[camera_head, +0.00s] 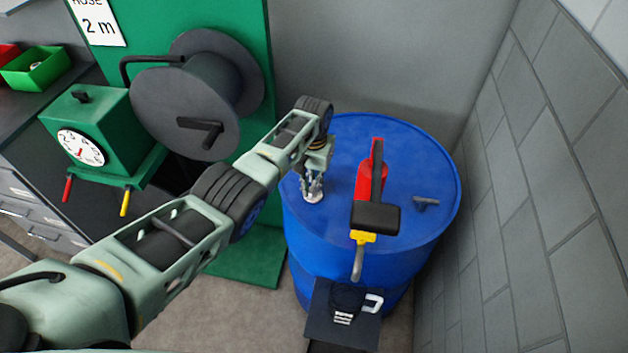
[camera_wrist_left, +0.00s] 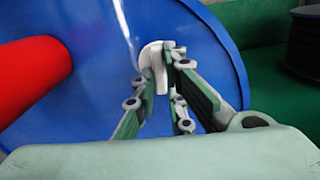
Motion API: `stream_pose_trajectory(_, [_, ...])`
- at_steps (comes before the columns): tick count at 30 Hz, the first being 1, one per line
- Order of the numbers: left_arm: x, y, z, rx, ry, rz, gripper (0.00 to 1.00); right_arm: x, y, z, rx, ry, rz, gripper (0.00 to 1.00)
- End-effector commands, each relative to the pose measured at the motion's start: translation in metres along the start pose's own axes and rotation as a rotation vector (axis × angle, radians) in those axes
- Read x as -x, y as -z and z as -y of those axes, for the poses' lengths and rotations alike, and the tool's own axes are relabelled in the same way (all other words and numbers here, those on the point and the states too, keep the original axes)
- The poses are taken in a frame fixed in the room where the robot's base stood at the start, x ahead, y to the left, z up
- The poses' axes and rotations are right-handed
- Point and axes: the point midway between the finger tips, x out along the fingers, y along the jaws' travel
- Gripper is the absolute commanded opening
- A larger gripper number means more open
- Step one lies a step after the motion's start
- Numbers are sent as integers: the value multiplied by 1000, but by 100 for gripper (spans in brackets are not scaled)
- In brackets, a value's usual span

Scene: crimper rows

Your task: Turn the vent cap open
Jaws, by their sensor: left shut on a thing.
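The vent cap appears as a small whitish piece (camera_head: 313,198) on top of the blue drum (camera_head: 410,160), near its left rim. In the left wrist view the cap (camera_wrist_left: 153,58) shows as a pale, upright-edged piece between my fingertips. My left gripper (camera_head: 314,187) reaches down onto it and is shut on it; it also shows in the left wrist view (camera_wrist_left: 163,78). The fingers hide part of the cap, so its turn angle is unclear. My right gripper is not in view.
A hose reel (camera_head: 200,95) and green dial box (camera_head: 95,130) stand left. A grey wall closes the right.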

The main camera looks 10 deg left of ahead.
Motion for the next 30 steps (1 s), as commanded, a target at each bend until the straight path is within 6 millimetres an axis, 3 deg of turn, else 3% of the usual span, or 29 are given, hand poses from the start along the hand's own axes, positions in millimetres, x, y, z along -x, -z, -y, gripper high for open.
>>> stream_pose_trajectory(9, [4,3,0,100,-1,-9,0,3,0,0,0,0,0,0])
stream_pose_trajectory(24, [4,4,1,116,-1,-11,0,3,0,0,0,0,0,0])
stream_pose_trajectory(25, [4,4,1,115,-1,-11,13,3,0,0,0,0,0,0])
stream_pose_trajectory(30, [3,2,1,114,-1,-7,28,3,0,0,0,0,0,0])
